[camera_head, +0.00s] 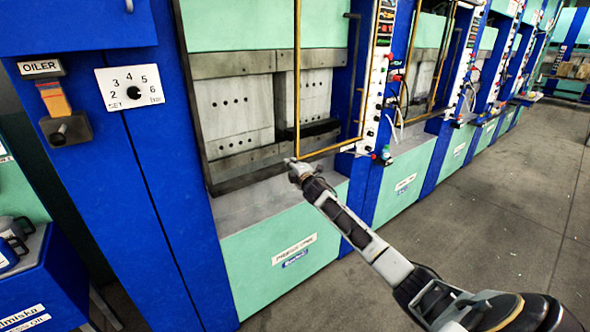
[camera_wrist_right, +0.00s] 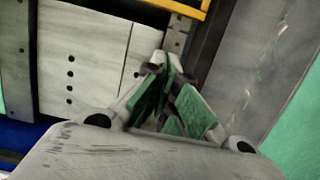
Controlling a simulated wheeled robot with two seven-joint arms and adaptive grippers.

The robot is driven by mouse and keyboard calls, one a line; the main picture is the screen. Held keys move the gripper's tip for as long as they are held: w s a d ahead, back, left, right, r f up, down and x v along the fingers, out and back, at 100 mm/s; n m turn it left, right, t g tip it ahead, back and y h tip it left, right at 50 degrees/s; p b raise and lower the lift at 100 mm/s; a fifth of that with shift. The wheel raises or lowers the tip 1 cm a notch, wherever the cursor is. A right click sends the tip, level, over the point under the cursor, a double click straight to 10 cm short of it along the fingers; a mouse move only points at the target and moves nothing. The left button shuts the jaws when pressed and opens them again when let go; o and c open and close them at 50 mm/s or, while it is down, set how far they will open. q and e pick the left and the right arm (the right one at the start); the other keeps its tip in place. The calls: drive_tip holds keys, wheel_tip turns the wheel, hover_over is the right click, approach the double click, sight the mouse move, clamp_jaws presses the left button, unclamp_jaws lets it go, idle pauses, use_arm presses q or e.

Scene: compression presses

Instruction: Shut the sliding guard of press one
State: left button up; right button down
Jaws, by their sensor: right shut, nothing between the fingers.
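The sliding guard (camera_head: 297,75) of the nearest press is a yellow-framed panel. It stands over the right part of the press opening, and the left part is uncovered. My right gripper (camera_head: 291,163) is shut and empty at the lower left corner of the guard frame, close to its bottom bar. I cannot tell whether it touches the frame. In the right wrist view the green-padded fingers (camera_wrist_right: 166,85) point toward the press, and a yellow bar (camera_wrist_right: 182,8) of the guard crosses the top. My left gripper is not in view.
The press opening shows pale plates (camera_head: 232,128) with holes. A blue side panel (camera_head: 150,170) with a dial and an oiler stands left. A control strip (camera_head: 376,95) stands right of the guard. More presses line the back right. The grey floor (camera_head: 500,220) is clear at right.

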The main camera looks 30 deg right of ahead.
drive_tip(key=shift+s+a, duration=0.2)
drive_tip(key=shift+s, duration=0.75)
drive_tip(key=shift+s+a, duration=0.15)
drive_tip(key=shift+s, duration=0.8)
